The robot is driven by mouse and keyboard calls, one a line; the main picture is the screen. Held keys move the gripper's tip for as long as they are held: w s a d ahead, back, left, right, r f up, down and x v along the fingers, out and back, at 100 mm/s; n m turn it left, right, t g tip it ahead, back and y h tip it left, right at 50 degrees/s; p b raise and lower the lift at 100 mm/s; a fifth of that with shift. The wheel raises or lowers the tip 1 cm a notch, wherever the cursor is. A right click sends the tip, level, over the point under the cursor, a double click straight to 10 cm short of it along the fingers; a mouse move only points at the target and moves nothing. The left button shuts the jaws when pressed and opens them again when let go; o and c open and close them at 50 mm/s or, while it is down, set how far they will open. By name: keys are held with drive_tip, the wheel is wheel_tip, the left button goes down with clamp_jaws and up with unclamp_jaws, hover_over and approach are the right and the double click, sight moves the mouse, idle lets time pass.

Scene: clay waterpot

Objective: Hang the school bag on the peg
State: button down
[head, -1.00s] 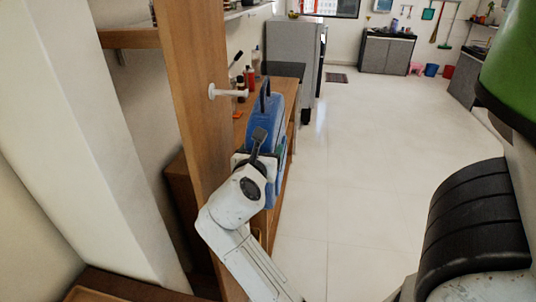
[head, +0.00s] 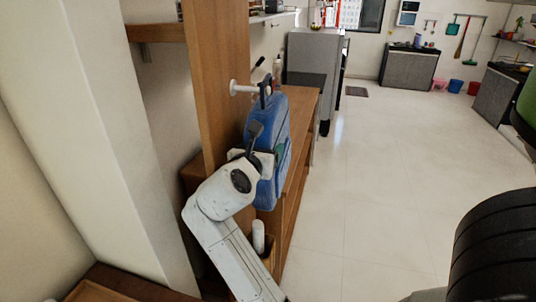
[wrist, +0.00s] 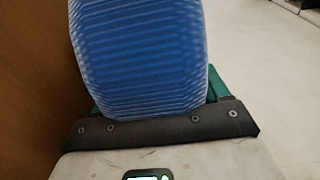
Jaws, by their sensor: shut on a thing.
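The blue school bag (head: 270,135) hangs upright in my gripper (head: 262,160) beside the wooden post in the head view. In the wrist view the bag's blue ribbed side (wrist: 140,55) fills the space at the jaws (wrist: 155,110), which are shut on it. The bag's dark top loop (head: 264,92) stands up at the height of the white peg (head: 245,88), which sticks out to the right from the post. The loop overlaps the peg's outer end in the picture; I cannot tell whether it is around the peg or in front of it.
The wooden post (head: 220,60) stands close to the left of the bag. A wooden counter (head: 303,105) with shelves is behind it, and a white cylinder (head: 258,237) stands below. A grey fridge (head: 315,65) is farther back. The floor (head: 400,180) on the right is clear.

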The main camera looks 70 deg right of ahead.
drive_tip(key=shift+w+a+f+p, duration=0.15)
drive_tip(key=shift+w+p, duration=0.1)
drive_tip(key=shift+w, duration=0.35)
drive_tip(key=shift+w+d+f+p, duration=0.1)
drive_tip(key=shift+w+p, duration=0.1)
drive_tip(key=shift+w, duration=0.35)
drive_tip(key=shift+f, duration=0.15)
drive_tip(key=shift+c, duration=1.3)
unclamp_jaws()
drive_tip(key=shift+o, duration=1.3)
drive_tip(key=shift+f, duration=0.1)
drive_tip(key=shift+a+f, duration=0.1)
